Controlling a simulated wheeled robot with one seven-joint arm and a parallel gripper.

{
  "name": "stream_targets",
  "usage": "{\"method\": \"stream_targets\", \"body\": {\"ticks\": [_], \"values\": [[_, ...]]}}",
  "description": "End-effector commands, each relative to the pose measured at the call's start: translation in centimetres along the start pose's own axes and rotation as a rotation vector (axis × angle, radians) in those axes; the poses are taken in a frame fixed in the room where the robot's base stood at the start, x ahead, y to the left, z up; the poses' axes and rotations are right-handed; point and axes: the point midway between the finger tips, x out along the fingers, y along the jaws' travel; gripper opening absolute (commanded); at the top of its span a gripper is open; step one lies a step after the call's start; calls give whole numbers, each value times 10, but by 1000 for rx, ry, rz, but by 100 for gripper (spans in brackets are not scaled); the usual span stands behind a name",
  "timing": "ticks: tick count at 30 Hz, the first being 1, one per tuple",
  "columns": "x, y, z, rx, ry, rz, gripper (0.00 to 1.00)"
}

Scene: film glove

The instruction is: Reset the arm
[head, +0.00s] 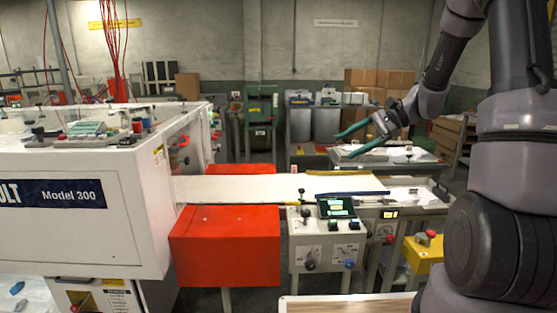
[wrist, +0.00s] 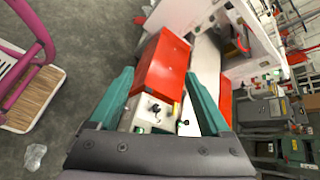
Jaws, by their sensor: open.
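My gripper (head: 362,138) is open and empty, with two teal fingers spread apart. In the head view it hangs in the air above the right part of the machine line, held out by my arm from the right edge. In the wrist view the two fingers (wrist: 165,98) reach up from the bottom, with a red box (wrist: 165,65) and a control panel (wrist: 150,112) seen between and beyond them. Nothing is held between the fingers.
A white machine marked Model 300 (head: 75,225) fills the left. A conveyor belt (head: 240,188) runs right from it over a red housing (head: 225,245). A control box (head: 325,240) stands in front. Cardboard boxes (head: 395,80) are stacked at the back. Air around my gripper looks clear.

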Motion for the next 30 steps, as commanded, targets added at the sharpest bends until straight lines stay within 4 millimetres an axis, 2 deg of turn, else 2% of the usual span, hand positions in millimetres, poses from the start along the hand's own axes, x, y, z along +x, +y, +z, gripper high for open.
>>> {"method": "stream_targets", "body": {"ticks": [1,6,15,21,24,30], "values": [[-6,4,23,-64,45,38,82],[-27,27,76,-250,203,157,82],[-72,74,147,-581,510,286,82],[-104,103,180,-786,715,312,82],[-116,113,190,-862,793,311,82],[-127,123,199,-935,872,307,82]]}}
